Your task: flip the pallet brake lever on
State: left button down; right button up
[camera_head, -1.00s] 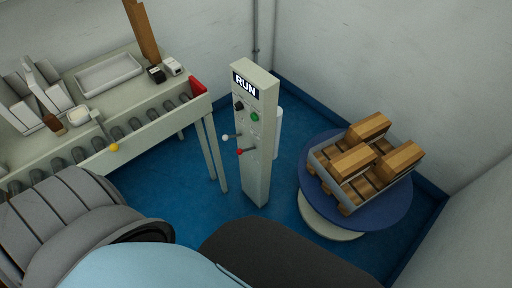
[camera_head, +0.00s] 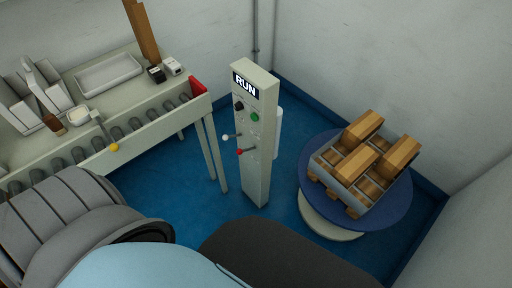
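A pale control post (camera_head: 258,175) labelled RUN stands upright in the middle of the view. Two small levers stick out to the left from its front: one with a white knob (camera_head: 226,138) and, just below, one with a red knob (camera_head: 240,151). I cannot read which is the pallet brake lever. A pallet (camera_head: 351,208) with several brown boxes (camera_head: 363,128) sits on a round blue turntable (camera_head: 390,217) to the right. Neither of my grippers is in view.
The post also has a black knob (camera_head: 238,105) and a green button (camera_head: 255,117). Blue floor (camera_head: 283,190) is clear between post and turntable.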

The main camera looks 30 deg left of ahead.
aim_at(239, 151)
jog(key=u, duration=0.5)
jog(key=i, duration=0.35)
jog(key=u, duration=1.2)
